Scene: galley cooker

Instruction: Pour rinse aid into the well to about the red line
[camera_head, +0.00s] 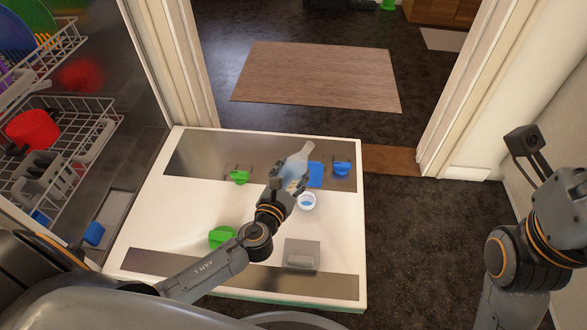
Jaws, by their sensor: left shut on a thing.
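My left gripper (289,187) is shut on a pale, translucent bottle (299,160) above the white open door panel. The bottle is tilted, with its narrow neck toward the upper right; the gripper hides its lower part. A white round ring with blue inside, which looks like the well (307,201), lies just right of and below the gripper in the picture. I cannot make out a red line or the liquid level.
On the panel are green knobs (238,177) (221,237), a blue flap (315,174), a blue knob (342,168) and a grey block (302,254). Dish racks (75,125) stand at left. A mat (318,77) lies on the floor beyond.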

